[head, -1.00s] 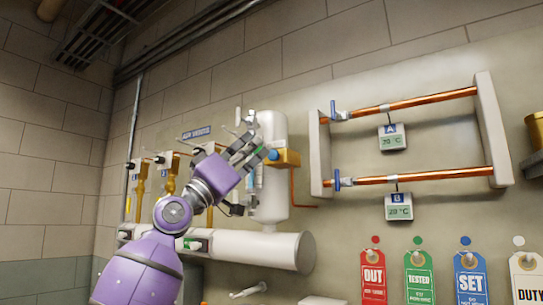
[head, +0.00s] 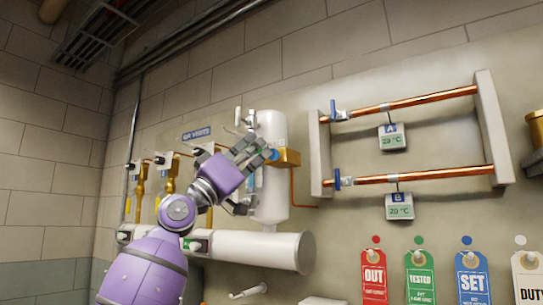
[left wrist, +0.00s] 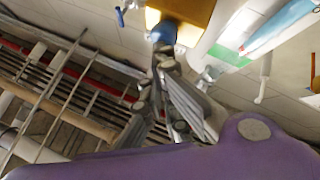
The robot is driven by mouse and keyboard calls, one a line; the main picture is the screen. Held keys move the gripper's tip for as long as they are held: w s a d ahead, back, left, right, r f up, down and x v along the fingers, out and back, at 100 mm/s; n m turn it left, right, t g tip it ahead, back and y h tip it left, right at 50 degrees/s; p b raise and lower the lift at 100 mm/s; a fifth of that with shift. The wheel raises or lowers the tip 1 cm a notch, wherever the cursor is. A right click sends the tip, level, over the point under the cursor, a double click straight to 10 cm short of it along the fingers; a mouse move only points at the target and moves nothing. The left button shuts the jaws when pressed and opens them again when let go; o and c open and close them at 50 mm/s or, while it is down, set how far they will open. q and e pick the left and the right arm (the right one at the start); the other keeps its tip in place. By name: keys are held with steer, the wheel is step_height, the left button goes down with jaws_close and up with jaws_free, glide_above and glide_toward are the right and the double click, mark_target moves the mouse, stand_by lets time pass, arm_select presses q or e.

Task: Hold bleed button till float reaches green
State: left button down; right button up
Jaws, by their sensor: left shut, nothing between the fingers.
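The white cylinder (head: 272,127) stands upright on the wall, with a brass block (head: 288,157) at its right side. A blue button (left wrist: 163,32) sticks out of the brass block (left wrist: 190,10) in the left wrist view. My left gripper (head: 268,153) is shut and empty, its fingertips at the button and hiding most of it in the head view. In the left wrist view the fingertips (left wrist: 163,52) reach the button; whether they press it in is unclear. A clear gauge tube (left wrist: 280,28) with a green band (left wrist: 232,54) lies beside it. I cannot make out the float.
A horizontal white pipe (head: 262,249) runs below the cylinder. Brass valves (head: 168,177) sit to the left under a blue sign (head: 196,133). Copper pipes (head: 420,178) and hanging tags (head: 420,278) are at right.

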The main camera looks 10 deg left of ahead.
steer(key=shift+w+a+f, duration=0.1)
steer(key=shift+w+f, duration=0.05)
steer(key=shift+w, duration=0.15)
steer(key=shift+s+f, duration=0.1)
steer(key=shift+s, duration=0.4)
stand_by(0.4)
steer(key=shift+w, duration=0.5)
steer(key=shift+s, duration=0.5)
stand_by(0.4)
steer(key=shift+w, duration=0.5)
